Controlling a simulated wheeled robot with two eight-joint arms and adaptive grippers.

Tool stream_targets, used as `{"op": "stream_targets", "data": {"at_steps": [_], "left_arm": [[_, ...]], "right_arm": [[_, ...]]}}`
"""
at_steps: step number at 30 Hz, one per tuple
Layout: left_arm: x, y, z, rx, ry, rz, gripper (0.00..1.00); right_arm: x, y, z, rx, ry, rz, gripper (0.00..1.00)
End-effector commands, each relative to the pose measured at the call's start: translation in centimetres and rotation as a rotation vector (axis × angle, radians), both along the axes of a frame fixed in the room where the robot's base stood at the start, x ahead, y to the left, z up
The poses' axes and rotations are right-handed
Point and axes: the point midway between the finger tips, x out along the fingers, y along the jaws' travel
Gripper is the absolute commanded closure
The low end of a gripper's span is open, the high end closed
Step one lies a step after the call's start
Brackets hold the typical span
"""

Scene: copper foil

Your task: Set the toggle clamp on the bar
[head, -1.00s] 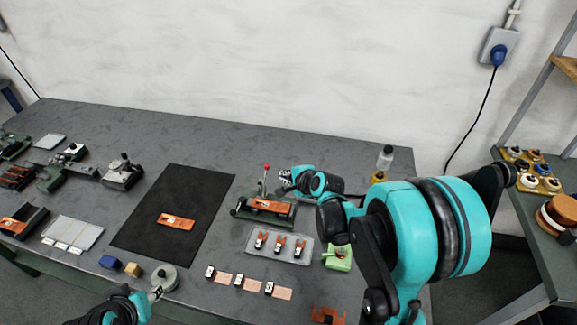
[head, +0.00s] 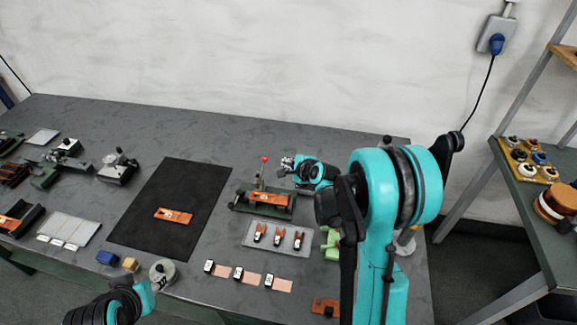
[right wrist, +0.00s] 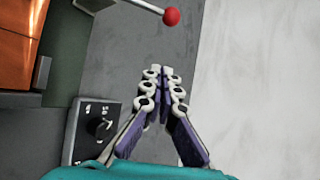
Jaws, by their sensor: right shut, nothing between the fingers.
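The toggle clamp's upright lever ends in a red ball (head: 264,158), which also shows at the top of the right wrist view (right wrist: 171,16). It stands on a green fixture (head: 238,205) that carries an orange-copper bar (head: 266,197); the bar shows at the upper left of the wrist view (right wrist: 18,45). My right gripper (head: 287,163) is just right of the lever at the back of the fixture. In the wrist view its fingertips (right wrist: 161,72) are together with nothing between them, apart from the red ball. My left gripper (head: 161,282) is at the lower left, by a pale roll; its jaws are too small to read.
A grey tray (head: 251,240) with several small clips lies in front of the fixture, with copper strips before it. A black mat (head: 150,220) with an orange plate lies to the left. A green block (head: 331,243) stands right of the tray. The table behind the fixture is clear.

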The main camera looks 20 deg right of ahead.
Motion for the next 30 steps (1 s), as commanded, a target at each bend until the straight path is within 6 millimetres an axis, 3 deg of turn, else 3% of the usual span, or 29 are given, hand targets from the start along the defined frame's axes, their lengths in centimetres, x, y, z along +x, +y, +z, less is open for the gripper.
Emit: {"op": "stream_targets", "data": {"at_steps": [8, 16, 30], "left_arm": [[0.0, 0.0, -1.9, 0.0, 0.0, 0.0, 0.6], [0.0, 0.0, -2.3, 0.0, 0.0, 0.0, 0.6], [0.0, 0.0, -2.3, 0.0, 0.0, 0.0, 0.6]], "right_arm": [[5.0, 0.7, -3.6, -0.002, 0.0, 0.003, 1.0], [4.1, 3.7, -1.3, -0.001, 0.001, 0.003, 1.0], [4.1, 4.0, -1.0, -0.002, -0.001, 0.001, 1.0]]}}
